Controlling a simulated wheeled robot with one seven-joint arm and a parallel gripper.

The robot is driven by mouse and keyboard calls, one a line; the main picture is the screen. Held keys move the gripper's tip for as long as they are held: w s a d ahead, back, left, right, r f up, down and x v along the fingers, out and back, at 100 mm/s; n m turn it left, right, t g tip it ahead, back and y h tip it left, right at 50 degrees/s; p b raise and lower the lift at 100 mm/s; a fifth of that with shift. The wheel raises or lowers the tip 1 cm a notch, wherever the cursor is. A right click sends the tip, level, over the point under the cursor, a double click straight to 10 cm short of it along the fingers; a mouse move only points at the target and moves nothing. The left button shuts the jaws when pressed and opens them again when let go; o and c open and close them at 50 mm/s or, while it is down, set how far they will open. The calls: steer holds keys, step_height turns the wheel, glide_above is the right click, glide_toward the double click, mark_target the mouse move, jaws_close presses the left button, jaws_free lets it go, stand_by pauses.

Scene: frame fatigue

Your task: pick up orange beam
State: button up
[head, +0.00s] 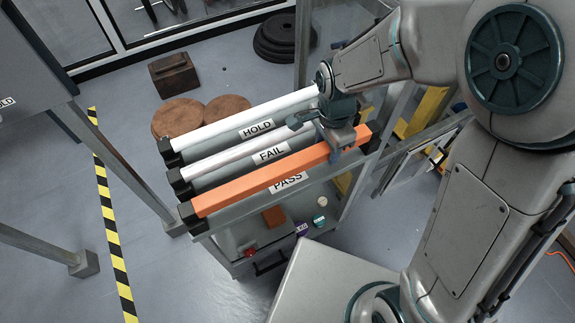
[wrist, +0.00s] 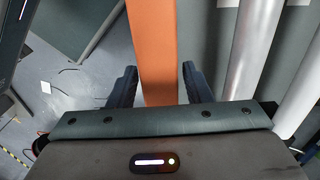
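The orange beam (head: 262,178) lies on the rack along its near edge, over the PASS label (head: 288,183). In the wrist view the orange beam (wrist: 153,50) runs up the middle of the picture. My gripper (head: 338,148) is at the beam's right part. In the wrist view my gripper (wrist: 158,84) is open, with one finger on each side of the beam and gaps on both sides. Whether it touches the beam from above cannot be told.
Two white beams lie parallel behind the orange one, at FAIL (head: 215,158) and HOLD (head: 225,125). The white beams sit close beside my right finger in the wrist view. A grey post (head: 130,160) stands left of the rack. Round brown discs (head: 178,117) lie behind it.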

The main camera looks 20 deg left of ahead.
jaws_close()
steer(key=shift+r, duration=0.1)
steer(key=shift+w+r, duration=0.1)
steer(key=shift+r, duration=0.35)
step_height(320, 180, up, 4)
steer(key=shift+f+p, duration=0.2)
steer(key=shift+p, duration=0.4)
steer(key=s+d+r+p, duration=0.1)
steer(key=s+d+r, duration=0.5)
steer(key=s+d, duration=0.2)
steer(key=shift+d+r, duration=0.25)
